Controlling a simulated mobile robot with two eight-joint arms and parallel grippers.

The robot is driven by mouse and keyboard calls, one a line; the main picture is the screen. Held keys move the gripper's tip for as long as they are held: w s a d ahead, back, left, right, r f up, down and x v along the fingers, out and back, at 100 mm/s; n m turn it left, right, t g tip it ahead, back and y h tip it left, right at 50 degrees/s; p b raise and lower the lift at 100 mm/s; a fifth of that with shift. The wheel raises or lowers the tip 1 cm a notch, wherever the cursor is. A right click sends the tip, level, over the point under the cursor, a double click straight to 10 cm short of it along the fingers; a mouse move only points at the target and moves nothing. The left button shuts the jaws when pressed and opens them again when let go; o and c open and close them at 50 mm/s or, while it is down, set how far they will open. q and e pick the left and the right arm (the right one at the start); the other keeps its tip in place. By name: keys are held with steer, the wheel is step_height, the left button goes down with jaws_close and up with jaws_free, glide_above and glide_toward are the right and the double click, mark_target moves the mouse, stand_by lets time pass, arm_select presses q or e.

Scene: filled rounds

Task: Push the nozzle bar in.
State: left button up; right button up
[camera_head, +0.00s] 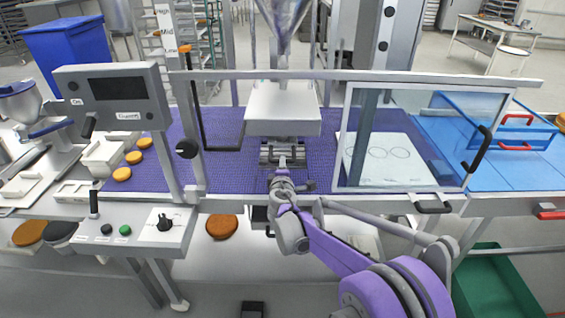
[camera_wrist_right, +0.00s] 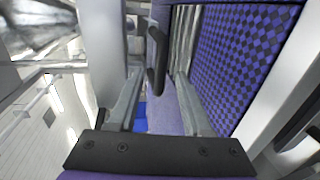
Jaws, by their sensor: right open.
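The nozzle bar (camera_head: 268,153) is a grey metal block under the white depositor head (camera_head: 283,108), above the purple belt. A dark handle is on its near side. My right gripper (camera_head: 284,174) reaches toward it from the front. In the right wrist view, the gripper (camera_wrist_right: 157,82) is open, with one grey finger on each side of the black handle (camera_wrist_right: 156,62). The ribbed metal of the bar (camera_wrist_right: 184,45) shows beyond the fingers. I cannot tell whether the fingers touch the handle. My left gripper is not in view.
A clear guard door (camera_head: 410,130) with black handles stands right of the head. A control box (camera_head: 113,97) and a black bent rod (camera_head: 203,125) are at left. Round cakes (camera_head: 133,157) lie on the belt's left end. A blue surface (camera_head: 510,170) is at right.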

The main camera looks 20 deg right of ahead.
steer(key=v, duration=0.6)
steer(key=shift+s, duration=0.2)
steer(key=s+d+m+g+p, duration=0.1)
steer(key=s+d+m+g, duration=0.3)
steer(key=s, duration=0.6)
steer(key=s+d+m+g, duration=0.15)
steer(key=s+m, duration=0.35)
steer(key=s, duration=0.5)
steer(key=s+a+f+m+g+y, duration=0.2)
steer(key=s+a+f+m, duration=0.1)
steer(key=s, duration=0.6)
steer(key=s+a+f+m+g+y+p, duration=0.1)
steer(key=s+a+f+m+g+y, duration=0.1)
steer(key=s+f, duration=0.3)
steer(key=s+a, duration=0.1)
steer(key=s, duration=0.3)
steer(key=shift+s+a+m, duration=0.25)
steer(key=shift+s+m, duration=0.05)
steer(key=shift+m, duration=0.1)
steer(key=shift+d+f, duration=0.1)
